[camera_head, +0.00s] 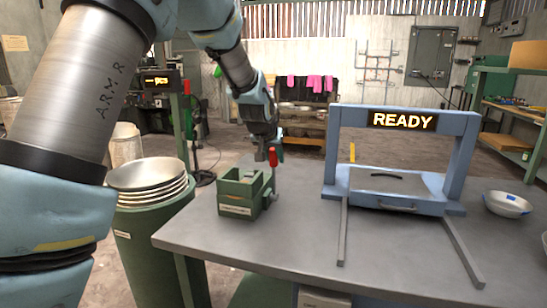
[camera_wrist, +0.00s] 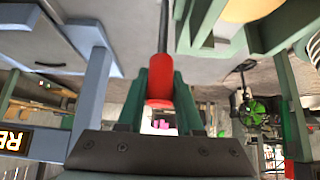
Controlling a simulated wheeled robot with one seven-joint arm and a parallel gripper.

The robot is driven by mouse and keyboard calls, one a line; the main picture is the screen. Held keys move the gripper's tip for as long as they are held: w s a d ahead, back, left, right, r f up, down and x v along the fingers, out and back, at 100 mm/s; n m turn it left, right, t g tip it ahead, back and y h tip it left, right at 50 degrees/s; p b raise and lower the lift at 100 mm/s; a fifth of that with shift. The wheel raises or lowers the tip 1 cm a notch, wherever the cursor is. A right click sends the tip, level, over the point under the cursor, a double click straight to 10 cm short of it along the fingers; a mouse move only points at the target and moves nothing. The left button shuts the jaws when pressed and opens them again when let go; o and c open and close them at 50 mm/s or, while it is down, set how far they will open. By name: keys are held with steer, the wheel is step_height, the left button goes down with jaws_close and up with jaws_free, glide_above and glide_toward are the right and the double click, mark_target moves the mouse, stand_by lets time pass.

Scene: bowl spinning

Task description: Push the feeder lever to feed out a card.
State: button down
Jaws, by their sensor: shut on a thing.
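The card feeder (camera_head: 238,197) is a small green open-topped box near the left edge of the grey table in the head view. Its lever has a red handle (camera_head: 274,157) at the box's right side. In the wrist view the red handle (camera_wrist: 159,88) sits between my green fingers, with a dark rod running from it toward the top of the picture. My gripper (camera_head: 266,152) is shut on the red handle, and its fingers also show in the wrist view (camera_wrist: 160,78). No card is clearly visible coming out of the feeder.
A blue frame (camera_head: 333,150) with a lit READY sign (camera_head: 402,121) stands on the table (camera_head: 300,248) to the right, with two rails toward the front. A metal bowl (camera_head: 508,204) lies at the far right. Stacked metal bowls (camera_head: 147,175) stand on a green drum at left.

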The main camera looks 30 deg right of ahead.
steer(key=shift+r, duration=0.1)
steer(key=shift+w+d+p, duration=0.35)
steer(key=shift+w+d, duration=0.7)
steer(key=shift+w, duration=0.1)
steer(key=shift+w+d+f, duration=0.3)
steer(key=shift+w+d, duration=0.2)
steer(key=shift+w, duration=0.05)
steer(key=shift+w+d+f, duration=0.3)
steer(key=shift+w+d, duration=0.2)
steer(key=shift+s+a+r, duration=0.2)
steer(key=shift+s+a, duration=0.35)
steer(key=shift+s, duration=0.05)
steer(key=shift+s+a+r, duration=0.15)
steer(key=shift+s+a, duration=0.4)
